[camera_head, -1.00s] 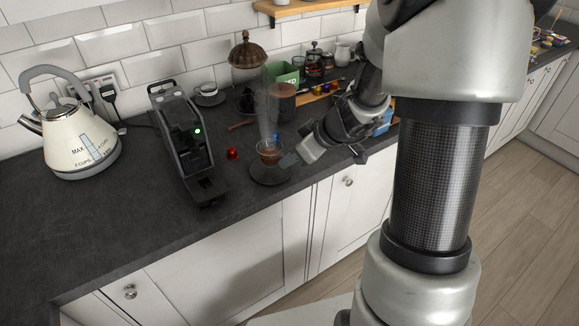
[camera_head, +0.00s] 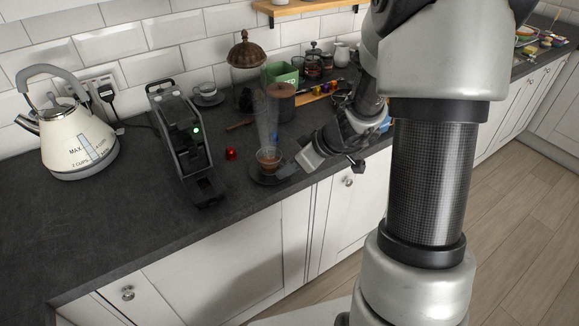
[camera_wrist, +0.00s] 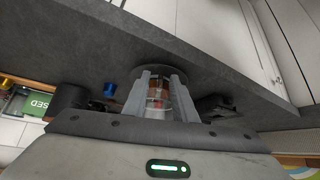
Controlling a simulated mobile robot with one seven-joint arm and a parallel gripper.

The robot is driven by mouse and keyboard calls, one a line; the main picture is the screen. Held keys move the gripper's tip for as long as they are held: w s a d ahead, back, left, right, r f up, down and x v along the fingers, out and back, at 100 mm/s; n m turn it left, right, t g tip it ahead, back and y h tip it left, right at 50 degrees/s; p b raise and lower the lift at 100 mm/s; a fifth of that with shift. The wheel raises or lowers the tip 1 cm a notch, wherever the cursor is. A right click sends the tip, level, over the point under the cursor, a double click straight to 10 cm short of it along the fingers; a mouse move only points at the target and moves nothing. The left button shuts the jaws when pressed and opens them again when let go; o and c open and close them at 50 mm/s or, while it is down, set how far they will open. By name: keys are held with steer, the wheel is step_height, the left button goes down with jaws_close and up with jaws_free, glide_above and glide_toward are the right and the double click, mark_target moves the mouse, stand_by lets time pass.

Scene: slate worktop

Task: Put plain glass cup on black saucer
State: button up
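The plain glass cup (camera_head: 268,161) is clear, holds brown liquid and is upright at the black saucer (camera_head: 262,179) near the worktop's front edge. The cup is low over the saucer; I cannot tell for sure whether its base touches. My gripper (camera_head: 285,170) comes in from the right at the cup. In the wrist view the two fingers of my gripper (camera_wrist: 155,98) close on either side of the cup (camera_wrist: 157,89). The saucer (camera_wrist: 139,71) shows beyond it as a dark disc, partly hidden by the fingers and cup.
A coffee machine (camera_head: 183,140) stands left of the saucer, with a red capsule (camera_head: 231,153) between. A cream kettle (camera_head: 78,140) is farther left. Behind stand a dark brown canister (camera_head: 283,103), a green box (camera_head: 280,73) and a cup on a saucer (camera_head: 207,92). The front left worktop is clear.

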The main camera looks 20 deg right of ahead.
steer(key=shift+s+d+r+p, duration=0.1)
steer(key=shift+d+r+p, duration=0.05)
steer(key=shift+r+p, duration=0.25)
steer(key=v, duration=1.1)
steer(key=shift+s+d+p, duration=0.15)
steer(key=shift+s+p, duration=0.05)
steer(key=shift+p, duration=0.15)
steer(key=shift+r, duration=0.1)
stand_by(1.6)
